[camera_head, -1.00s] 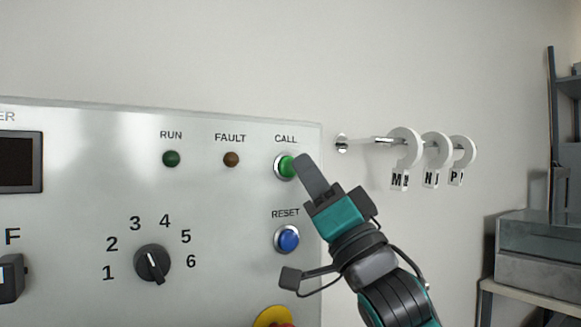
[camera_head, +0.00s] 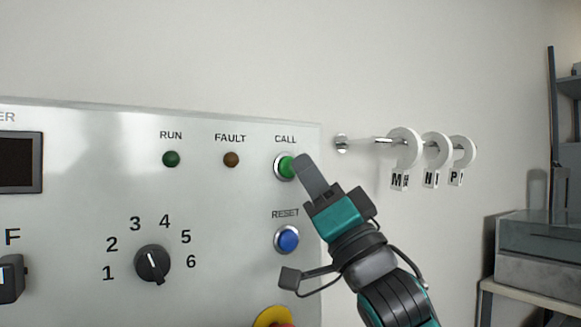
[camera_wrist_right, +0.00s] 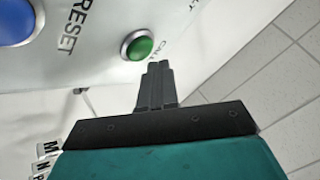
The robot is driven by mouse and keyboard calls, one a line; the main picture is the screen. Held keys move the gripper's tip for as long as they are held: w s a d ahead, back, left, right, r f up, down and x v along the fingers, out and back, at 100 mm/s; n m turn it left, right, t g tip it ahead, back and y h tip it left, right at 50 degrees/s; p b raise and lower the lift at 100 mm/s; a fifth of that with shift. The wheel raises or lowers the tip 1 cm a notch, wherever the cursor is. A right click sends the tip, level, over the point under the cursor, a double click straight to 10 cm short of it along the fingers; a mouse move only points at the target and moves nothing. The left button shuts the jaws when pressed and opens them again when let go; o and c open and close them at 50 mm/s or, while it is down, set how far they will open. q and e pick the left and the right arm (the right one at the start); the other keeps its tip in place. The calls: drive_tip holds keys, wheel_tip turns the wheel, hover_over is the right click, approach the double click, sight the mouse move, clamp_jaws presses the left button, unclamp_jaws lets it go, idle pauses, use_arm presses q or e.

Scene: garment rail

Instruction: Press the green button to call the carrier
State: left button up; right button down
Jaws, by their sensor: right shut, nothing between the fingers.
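The green button (camera_head: 285,166) sits in a silver ring under the word CALL on the light grey control panel (camera_head: 80,220). It also shows in the right wrist view (camera_wrist_right: 138,46), in front of and left of the fingertips. My right gripper (camera_head: 301,160) is shut and empty, its fingertips beside the right edge of the green button in the head view. In the right wrist view the fingertips (camera_wrist_right: 155,66) appear a little apart from the button; whether they touch it cannot be told from the head view. My left gripper is not in view.
A blue RESET button (camera_head: 287,238) is below the green one. A rotary dial (camera_head: 152,263), RUN lamp (camera_head: 171,159) and FAULT lamp (camera_head: 231,159) are to the left. A wall rail (camera_head: 370,141) with white lettered rings (camera_head: 405,146) is to the right. Grey shelving stands at far right.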

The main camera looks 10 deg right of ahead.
drive_tip(key=shift+w+a, duration=0.15)
drive_tip(key=shift+w, duration=0.2)
